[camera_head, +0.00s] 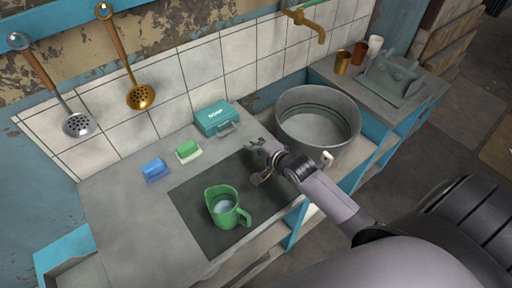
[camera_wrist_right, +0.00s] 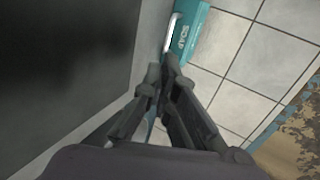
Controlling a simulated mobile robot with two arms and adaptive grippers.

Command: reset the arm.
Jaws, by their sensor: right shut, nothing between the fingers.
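My right arm comes in from the lower right in the head view. Its gripper (camera_head: 256,160) is above the counter, between the green cup and the big metal pot, and holds nothing. In the right wrist view the gripper's fingers (camera_wrist_right: 163,75) are close together at their tips, with nothing between them. The green cup (camera_head: 219,193) stands upright on the dark mat (camera_head: 193,211) with pale liquid inside. My left gripper is not in view.
The metal pot (camera_head: 346,143) stands right beside my right gripper. A teal soap box (camera_head: 212,116), a green sponge (camera_head: 187,149) and a blue sponge (camera_head: 154,168) lie near the tiled wall. A faucet (camera_head: 312,22) juts out above. The counter's left part is clear.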

